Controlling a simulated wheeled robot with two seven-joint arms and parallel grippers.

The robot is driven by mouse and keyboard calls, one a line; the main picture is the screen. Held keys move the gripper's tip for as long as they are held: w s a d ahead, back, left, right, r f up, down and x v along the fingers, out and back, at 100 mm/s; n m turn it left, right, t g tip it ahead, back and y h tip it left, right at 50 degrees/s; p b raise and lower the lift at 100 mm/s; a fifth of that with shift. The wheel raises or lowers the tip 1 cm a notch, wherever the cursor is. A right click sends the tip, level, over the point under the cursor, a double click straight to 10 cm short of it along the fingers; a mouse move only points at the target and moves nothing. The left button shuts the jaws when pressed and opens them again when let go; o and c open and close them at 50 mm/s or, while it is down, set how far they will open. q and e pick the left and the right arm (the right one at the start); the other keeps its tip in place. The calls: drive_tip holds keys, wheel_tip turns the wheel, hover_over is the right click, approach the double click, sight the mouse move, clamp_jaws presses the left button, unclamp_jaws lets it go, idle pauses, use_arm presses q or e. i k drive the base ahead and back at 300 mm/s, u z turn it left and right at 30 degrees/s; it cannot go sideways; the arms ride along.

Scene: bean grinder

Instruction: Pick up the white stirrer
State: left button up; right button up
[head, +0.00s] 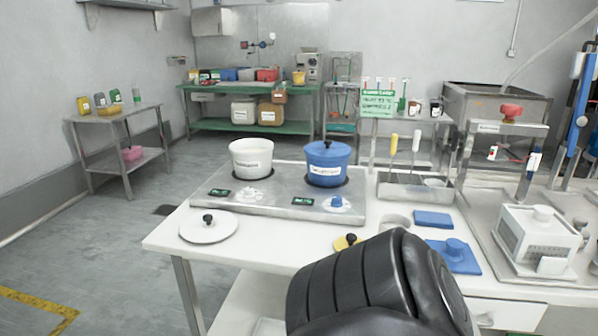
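A white upright handle (416,141), which looks like the white stirrer, stands in a metal tray (388,191) right of the stove. A yellow handle (394,144) stands to its left in the same tray. The lower ends of both tools are hard to make out. A thick black link of my arm fills the bottom centre-right of the head view, in front of the table. Neither gripper shows, so I cannot see what they hold.
A white pot (251,162) and a lidded blue pot (326,164) stand on the stove (275,204). A white lid (208,230) lies at the table's left. Blue pieces (433,219) lie before the tray. A white machine (538,237) stands at right.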

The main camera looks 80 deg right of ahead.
sight(417, 137)
drive_tip(key=u, duration=0.1)
drive_tip(key=k, duration=1.3)
drive_tip(key=z, duration=1.75)
